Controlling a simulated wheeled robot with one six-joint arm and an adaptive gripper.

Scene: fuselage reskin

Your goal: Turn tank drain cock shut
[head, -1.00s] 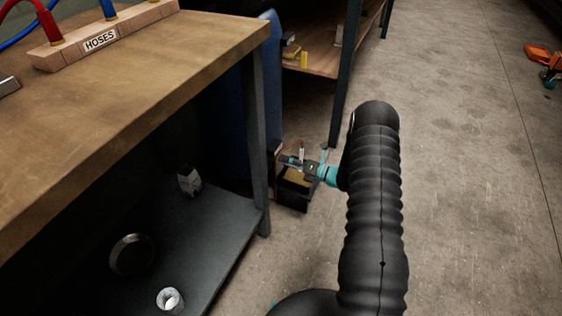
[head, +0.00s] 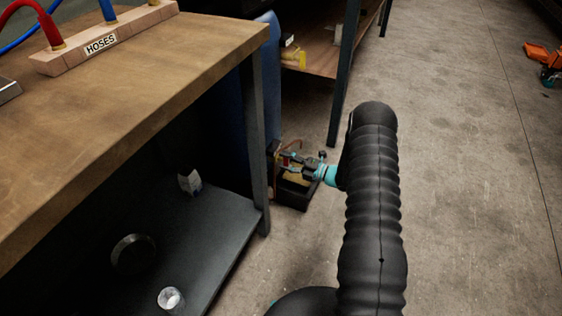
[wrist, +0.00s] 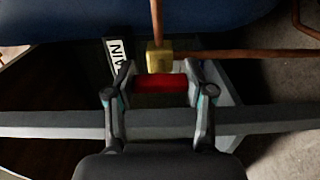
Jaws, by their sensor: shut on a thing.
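The drain cock shows in the wrist view as a brass body (wrist: 159,57) on a copper pipe, with a red handle (wrist: 160,84) in front of it. The red handle lies crosswise in the picture, between the fingers of my gripper (wrist: 160,86), which is shut on it. The blue tank (wrist: 230,12) is above the cock in the wrist view; it also stands behind the bench leg in the head view (head: 262,100). In the head view my gripper (head: 288,160) is low beside the tank, above a dark box.
A dark open box (head: 296,194) stands on the floor under my gripper. A wooden bench (head: 120,85) with a lower shelf (head: 215,235) is at left. A shelving post (head: 341,85) stands behind. The floor at right is mostly clear.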

